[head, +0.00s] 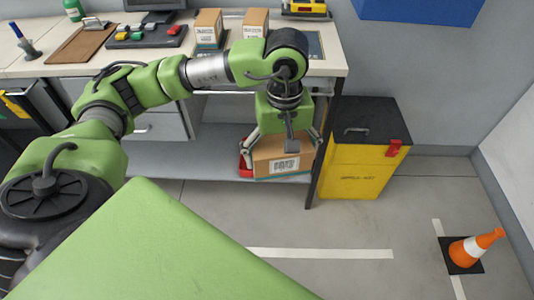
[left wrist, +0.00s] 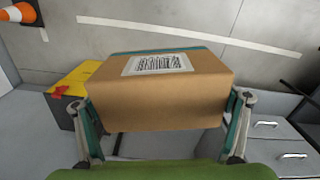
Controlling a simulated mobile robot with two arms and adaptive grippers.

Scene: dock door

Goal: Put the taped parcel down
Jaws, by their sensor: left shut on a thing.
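The taped parcel (head: 272,158) is a brown cardboard box with a white barcode label and a teal strip along one edge. My left gripper (head: 283,148) is shut on it, with one finger on each side. In the head view the parcel overlaps the lower shelf's front edge; its exact height is hard to tell. In the left wrist view the parcel (left wrist: 165,103) fills the space between the fingers of my left gripper (left wrist: 164,118), and floor shows beyond it. My right gripper is not in view.
A yellow bin (head: 352,172) with a black lid stands right of the workbench (head: 100,62). Two cardboard boxes (head: 208,25) (head: 256,20), a keypad-like board (head: 148,38) and a clipboard (head: 84,45) are on the bench. An orange cone (head: 474,246) stands at the right. The front floor is clear.

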